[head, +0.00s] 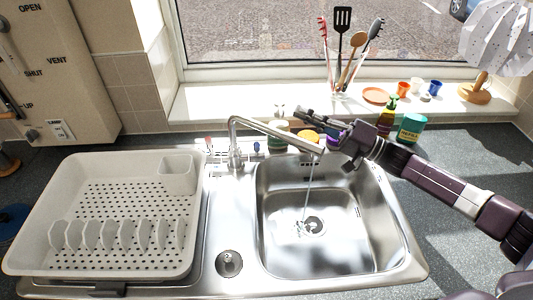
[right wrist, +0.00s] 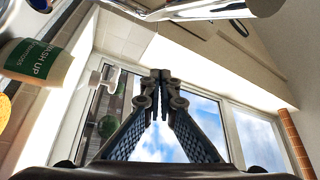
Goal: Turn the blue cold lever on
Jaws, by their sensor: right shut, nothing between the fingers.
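The chrome tap (head: 235,145) stands behind the sink, its spout reaching right over the basin. A thin stream of water (head: 308,185) falls from the spout into the sink (head: 345,235). The small blue cold lever (head: 256,147) is right of the tap's base; a red lever (head: 209,143) is on the left. The blue lever is too small to tell its exact angle. My right gripper (head: 304,112) is behind and above the spout, right of the blue lever and apart from it. Its fingers (right wrist: 160,75) are shut and empty. My left gripper is not in view.
A white dish rack (head: 100,195) fills the left drainer. Bottles and jars, including a teal-lidded tub (head: 411,128), stand behind the sink near my right arm. A wash-up bottle (right wrist: 38,62) is close in the right wrist view. Utensils (head: 342,60) stand on the windowsill.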

